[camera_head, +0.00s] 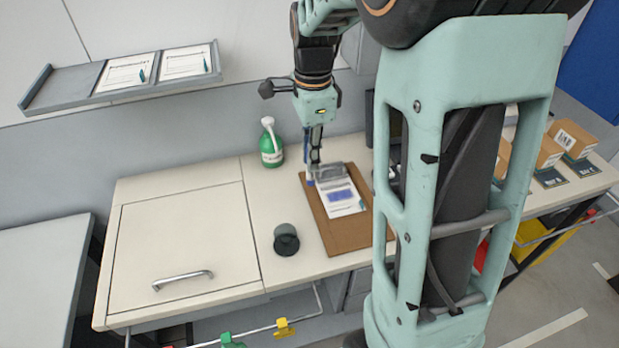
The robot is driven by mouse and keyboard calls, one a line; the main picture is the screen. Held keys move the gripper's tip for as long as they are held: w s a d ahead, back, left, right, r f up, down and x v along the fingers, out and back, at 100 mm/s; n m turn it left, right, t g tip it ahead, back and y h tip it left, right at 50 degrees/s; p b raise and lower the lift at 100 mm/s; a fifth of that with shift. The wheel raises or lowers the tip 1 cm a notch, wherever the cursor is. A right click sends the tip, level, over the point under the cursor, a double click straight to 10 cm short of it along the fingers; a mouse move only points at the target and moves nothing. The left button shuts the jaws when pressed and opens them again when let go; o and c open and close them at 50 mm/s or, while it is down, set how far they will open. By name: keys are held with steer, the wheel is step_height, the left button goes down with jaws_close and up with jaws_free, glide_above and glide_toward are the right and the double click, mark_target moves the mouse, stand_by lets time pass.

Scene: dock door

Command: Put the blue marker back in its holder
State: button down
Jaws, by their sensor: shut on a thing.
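My gripper (314,170) points down over the upper left part of the brown clipboard (338,236). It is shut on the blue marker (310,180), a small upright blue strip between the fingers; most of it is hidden. I cannot tell whether its lower end touches the board. A dark round cup (286,240), which looks like the holder, stands on the bench left of the clipboard, nearer the front edge. Its inside is dark.
The clipboard carries a paper (345,209) with a blue patch. A green bottle (271,145) with a white top stands behind, to the left. A grey wall tray (60,90) holds papers. Boxes (573,138) stand at right. The bench's left side (185,235) is clear.

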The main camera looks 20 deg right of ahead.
steer(key=s+a+r, duration=0.2)
steer(key=s+a, duration=0.6)
step_height(320, 180, down, 10)
steer(key=b, duration=0.8)
steer(key=shift+f, duration=0.2)
steer(key=shift+a+f+b, duration=0.1)
steer(key=shift+f+b, duration=0.6)
stand_by(0.5)
steer(key=c, duration=1.8)
jaws_free()
